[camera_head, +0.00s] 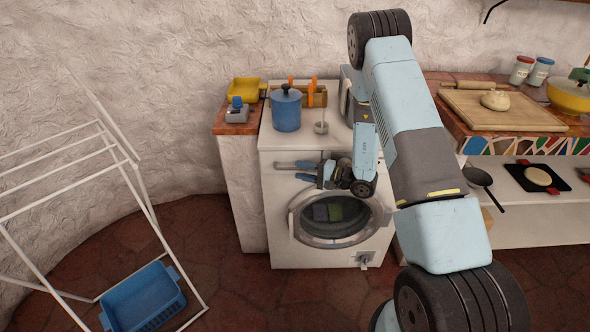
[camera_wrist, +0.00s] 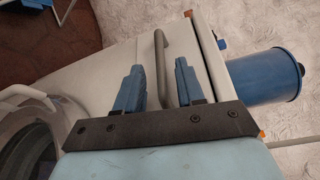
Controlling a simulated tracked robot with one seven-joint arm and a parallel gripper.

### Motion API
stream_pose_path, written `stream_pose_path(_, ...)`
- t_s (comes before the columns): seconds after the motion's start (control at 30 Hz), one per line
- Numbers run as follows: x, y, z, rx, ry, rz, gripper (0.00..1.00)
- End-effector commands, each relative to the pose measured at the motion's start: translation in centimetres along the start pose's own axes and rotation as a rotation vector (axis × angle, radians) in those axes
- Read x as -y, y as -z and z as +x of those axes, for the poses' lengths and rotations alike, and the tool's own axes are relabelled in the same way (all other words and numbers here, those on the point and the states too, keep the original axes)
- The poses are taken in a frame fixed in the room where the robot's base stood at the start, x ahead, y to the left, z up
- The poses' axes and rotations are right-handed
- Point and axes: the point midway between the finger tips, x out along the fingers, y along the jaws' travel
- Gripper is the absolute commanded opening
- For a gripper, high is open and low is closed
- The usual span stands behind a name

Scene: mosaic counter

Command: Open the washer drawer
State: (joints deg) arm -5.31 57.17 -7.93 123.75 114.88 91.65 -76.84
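The white washer (camera_head: 283,225) stands against the wall, with its round glass door (camera_head: 334,217) shut. In the wrist view a grey curved handle (camera_wrist: 161,50) stands out from the white front at the upper part of the washer. My gripper (camera_head: 292,170) is at the upper left of the washer front and points left. In the wrist view my gripper (camera_wrist: 157,66) has its two blue fingers apart, one on each side of the handle. Neither finger visibly touches the handle. My gripper hides part of the drawer front, and I see no clear gap at the drawer.
A blue pot (camera_head: 286,112) and a ladle (camera_head: 321,127) stand on the washer top. A white drying rack (camera_head: 137,165) and a blue basket (camera_head: 143,297) are at the left. A counter with a cutting board (camera_head: 500,108) is at the right. The floor before the washer is clear.

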Motion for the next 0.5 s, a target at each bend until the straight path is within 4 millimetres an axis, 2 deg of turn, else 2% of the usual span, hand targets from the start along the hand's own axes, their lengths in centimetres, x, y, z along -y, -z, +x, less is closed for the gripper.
stream_pose_path(0.2,0.0,-0.1,2.7,0.003,0.0,-0.001,0.38)
stream_pose_path(0.5,0.0,0.0,3.7,0.001,0.0,0.0,0.38)
